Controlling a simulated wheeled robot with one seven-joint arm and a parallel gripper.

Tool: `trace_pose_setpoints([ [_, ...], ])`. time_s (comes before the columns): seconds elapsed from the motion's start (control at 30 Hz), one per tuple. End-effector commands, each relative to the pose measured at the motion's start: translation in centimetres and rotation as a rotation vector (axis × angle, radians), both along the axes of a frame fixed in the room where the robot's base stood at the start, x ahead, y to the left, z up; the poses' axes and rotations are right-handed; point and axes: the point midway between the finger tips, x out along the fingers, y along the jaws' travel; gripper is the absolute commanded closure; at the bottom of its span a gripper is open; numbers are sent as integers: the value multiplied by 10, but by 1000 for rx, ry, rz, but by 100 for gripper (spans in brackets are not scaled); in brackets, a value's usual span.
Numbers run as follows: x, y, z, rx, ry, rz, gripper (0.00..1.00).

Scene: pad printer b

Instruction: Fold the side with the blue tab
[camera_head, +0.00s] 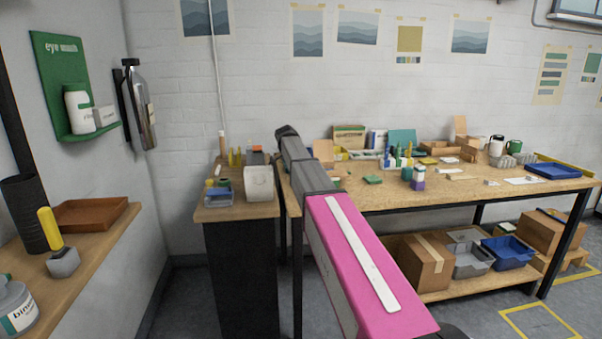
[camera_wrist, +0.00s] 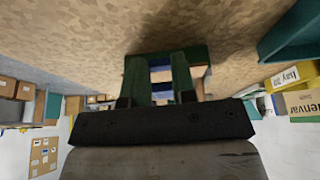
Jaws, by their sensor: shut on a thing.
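In the wrist view, my gripper (camera_wrist: 160,84) points at the wooden table top and its dark fingers stand close around a dark green piece (camera_wrist: 166,54). The gripper is shut on this piece. Blue parts (camera_wrist: 161,76) show between its two green sides, with a pale patch beside them. I cannot tell which blue part is the tab, or whether any side is folded. In the head view, my arm reaches towards the workbench, and the gripper and held piece cannot be made out.
The long workbench (camera_head: 480,186) carries small bottles (camera_head: 418,178), boxes and a blue tray (camera_head: 553,171). A small green item (camera_head: 373,180) lies on it. A side cabinet (camera_head: 240,211) bears a white container (camera_head: 258,183). In the wrist view, a teal object (camera_wrist: 290,32) and yellow-white boxes (camera_wrist: 300,90) stand at right.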

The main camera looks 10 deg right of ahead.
Motion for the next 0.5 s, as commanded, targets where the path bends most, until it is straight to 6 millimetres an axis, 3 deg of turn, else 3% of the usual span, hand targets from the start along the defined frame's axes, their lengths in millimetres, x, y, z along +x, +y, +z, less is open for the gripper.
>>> trace_pose_setpoints([
  [0.27, 0, -4, 6, 76, -1, -1, 99],
  [0.5, 0, -10, 16, 250, 0, -1, 99],
])
